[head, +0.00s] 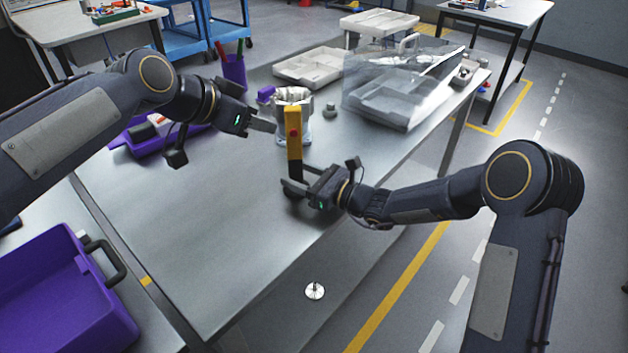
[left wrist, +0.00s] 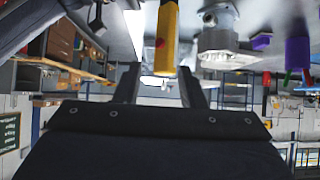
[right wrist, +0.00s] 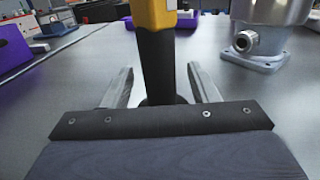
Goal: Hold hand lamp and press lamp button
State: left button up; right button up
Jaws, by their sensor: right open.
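The hand lamp (head: 293,145) stands upright near the table's right side, yellow above and black below. A red button (head: 294,133) shows on its yellow part; the button is also visible in the left wrist view (left wrist: 160,43). My right gripper (head: 291,186) is open at the lamp's lower end. In the right wrist view the black handle (right wrist: 158,70) stands between its spread fingers, with gaps on both sides. My left gripper (head: 262,125) is left of the lamp at about button height. Its fingers are apart and empty, and the lamp's yellow end lies ahead of them.
A grey metal housing (head: 305,118) stands just behind the lamp. A clear-covered box (head: 385,100) and a pale tray (head: 308,66) are farther back. A purple cup (head: 234,72) holds pens. The table's front left is clear. A purple bin (head: 62,295) is at lower left.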

jog(key=shift+w+a, duration=0.3)
jog(key=shift+a, duration=0.1)
pick_arm(q)
jog(key=shift+c, duration=0.3)
pick_arm(e)
jog(key=c, duration=1.2)
pick_arm(q)
grip_shut()
pick_arm(e)
jog(key=shift+o, duration=0.2)
